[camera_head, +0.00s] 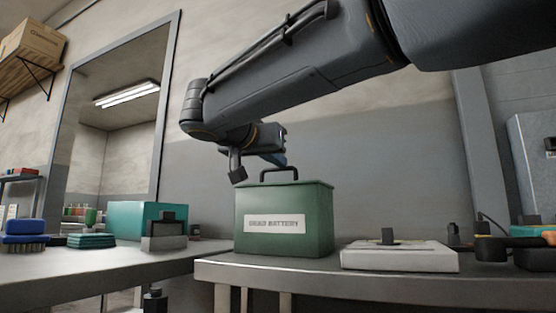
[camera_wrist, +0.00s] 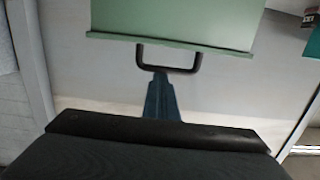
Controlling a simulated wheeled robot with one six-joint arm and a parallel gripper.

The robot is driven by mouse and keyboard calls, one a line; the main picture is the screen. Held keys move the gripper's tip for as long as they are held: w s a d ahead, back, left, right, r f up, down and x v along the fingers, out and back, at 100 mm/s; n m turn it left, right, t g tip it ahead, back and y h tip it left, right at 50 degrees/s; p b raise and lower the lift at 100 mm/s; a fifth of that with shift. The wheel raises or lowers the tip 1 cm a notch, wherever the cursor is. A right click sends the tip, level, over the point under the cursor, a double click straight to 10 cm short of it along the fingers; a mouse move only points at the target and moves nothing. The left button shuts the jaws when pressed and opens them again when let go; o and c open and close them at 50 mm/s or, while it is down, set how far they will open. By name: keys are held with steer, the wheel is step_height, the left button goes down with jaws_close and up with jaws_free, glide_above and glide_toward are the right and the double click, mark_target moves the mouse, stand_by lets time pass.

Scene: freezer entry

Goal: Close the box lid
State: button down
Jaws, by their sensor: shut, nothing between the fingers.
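The green box (camera_head: 284,223), labelled "DEAD BATTERY", stands upright on the counter in the head view. Its green lid (camera_head: 308,184) lies level across the top, with no clear gap at the rim. A dark handle (camera_head: 279,173) stands up from the lid. My gripper (camera_head: 282,163) is shut and empty, just above the lid by the handle. The wrist view appears upside down. There my blue fingers (camera_wrist: 160,76) overlap the handle (camera_wrist: 168,70), and the box (camera_wrist: 190,20) hangs from the top edge. I cannot tell whether the fingers touch the handle.
A teal box (camera_head: 135,220) and a blue brush (camera_head: 25,230) are on the left counter (camera_head: 110,262). A pale flat device (camera_head: 398,257) and an orange-handled tool (camera_head: 515,241) are right of the box. A wall with a large framed opening stands behind.

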steer(key=r, duration=0.1)
steer(key=r+p, duration=0.2)
steer(key=r, duration=0.1)
steer(key=shift+w+d+r, duration=0.1)
steer(key=shift+w, duration=0.2)
steer(key=s+a+f+p, duration=0.1)
steer(key=s+a, duration=0.2)
steer(key=s, duration=0.6)
steer(key=shift+a+f, duration=0.3)
steer(key=shift+f, duration=0.1)
steer(key=shift+r, duration=0.1)
